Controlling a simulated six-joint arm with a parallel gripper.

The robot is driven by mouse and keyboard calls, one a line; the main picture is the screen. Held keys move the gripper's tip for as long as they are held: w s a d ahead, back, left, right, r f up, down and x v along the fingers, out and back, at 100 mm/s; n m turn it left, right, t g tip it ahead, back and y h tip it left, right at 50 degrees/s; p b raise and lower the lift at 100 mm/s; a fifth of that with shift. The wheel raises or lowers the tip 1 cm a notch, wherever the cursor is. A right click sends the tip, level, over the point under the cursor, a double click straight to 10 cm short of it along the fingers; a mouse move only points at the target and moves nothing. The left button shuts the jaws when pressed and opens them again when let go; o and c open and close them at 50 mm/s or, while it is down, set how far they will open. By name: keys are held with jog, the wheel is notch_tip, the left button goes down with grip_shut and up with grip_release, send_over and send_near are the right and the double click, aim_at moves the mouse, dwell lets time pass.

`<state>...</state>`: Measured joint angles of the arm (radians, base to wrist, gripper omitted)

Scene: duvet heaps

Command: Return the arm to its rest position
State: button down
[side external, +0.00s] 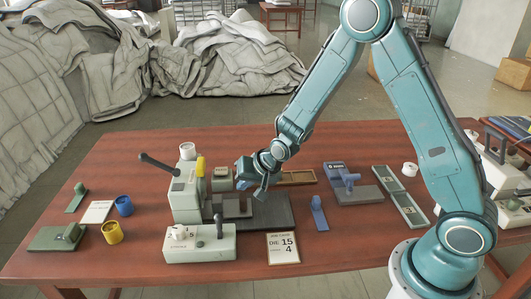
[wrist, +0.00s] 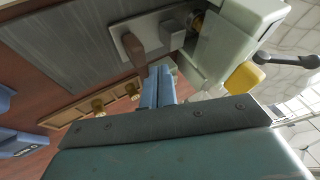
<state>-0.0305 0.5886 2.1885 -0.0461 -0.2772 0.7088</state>
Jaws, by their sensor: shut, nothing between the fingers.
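My gripper (side external: 250,187) hangs from the teal arm above the middle of the table, just right of a pale press-like machine (side external: 186,190). In the wrist view, its two blue fingers (wrist: 158,88) are together with nothing between them. The arm is bent, reaching left from its base at the table's right front. The machine's pale body also shows in the wrist view (wrist: 232,40), close to the fingers. I cannot tell whether the fingers touch anything.
Duvet heaps (side external: 230,55) lie behind. A black lever (side external: 158,163) sticks out from the machine.

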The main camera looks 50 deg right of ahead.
jog(key=s+d+r+n, duration=0.1)
jog(key=s+r+n, duration=0.1)
jog(key=s+r, duration=0.55)
jog(key=s+d+r+n, duration=0.15)
jog(key=s+r, duration=0.25)
jog(key=r, duration=0.6)
jog(key=s+r+n+g, duration=0.1)
jog(key=s+r+n, duration=0.1)
jog(key=s, duration=0.7)
jog(key=s+r+n, duration=0.2)
jog(key=s+r, duration=0.2)
jog(key=s, duration=0.6)
jog(key=shift+s+g+h, duration=0.15)
jog(key=shift+g+h, duration=0.25)
jog(key=shift+d+r, duration=0.1)
